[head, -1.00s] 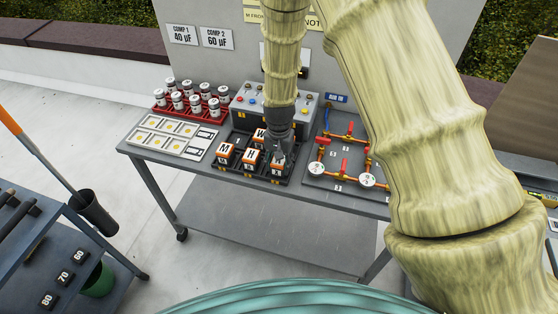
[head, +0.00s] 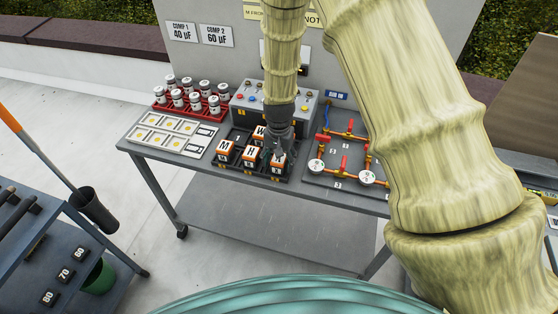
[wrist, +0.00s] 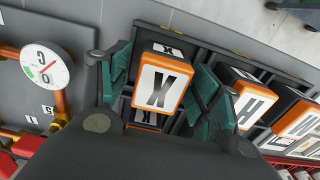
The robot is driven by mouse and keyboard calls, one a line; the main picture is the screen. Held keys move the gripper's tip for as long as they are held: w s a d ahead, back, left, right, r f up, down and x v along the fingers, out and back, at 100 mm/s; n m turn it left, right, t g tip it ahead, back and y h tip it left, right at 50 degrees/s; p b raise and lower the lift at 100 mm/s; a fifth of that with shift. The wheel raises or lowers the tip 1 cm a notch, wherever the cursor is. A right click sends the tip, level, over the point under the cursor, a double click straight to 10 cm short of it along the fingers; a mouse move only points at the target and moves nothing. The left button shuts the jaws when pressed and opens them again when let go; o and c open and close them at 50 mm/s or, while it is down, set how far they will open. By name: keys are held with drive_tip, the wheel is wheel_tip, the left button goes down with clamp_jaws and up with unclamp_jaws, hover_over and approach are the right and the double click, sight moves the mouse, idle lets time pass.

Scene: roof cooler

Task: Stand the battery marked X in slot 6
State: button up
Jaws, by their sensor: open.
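The X battery (wrist: 160,88), orange with white X-marked faces, stands in the front right place of the dark battery tray (head: 238,175). It also shows in the head view (head: 277,160). My gripper (wrist: 157,84) is open, with one teal finger on each side of the battery; contact cannot be told. The H battery (head: 250,155) stands beside it, and the M battery (head: 224,148) is at the front left. The W battery (head: 259,132) is behind, partly hidden by my gripper. The tray's slot numbers are too small to read.
A panel with red-handled valves and gauges (head: 316,166) lies close to the right of the tray. A grey control box (head: 247,97) stands behind. A red rack of white canisters (head: 160,103) and a pale board (head: 180,131) are to the left.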

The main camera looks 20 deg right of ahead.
wheel_tip(320, 180, up, 12)
drive_tip(key=b, duration=0.4)
idle(0.4)
drive_tip(key=shift+f, duration=0.1)
idle(0.3)
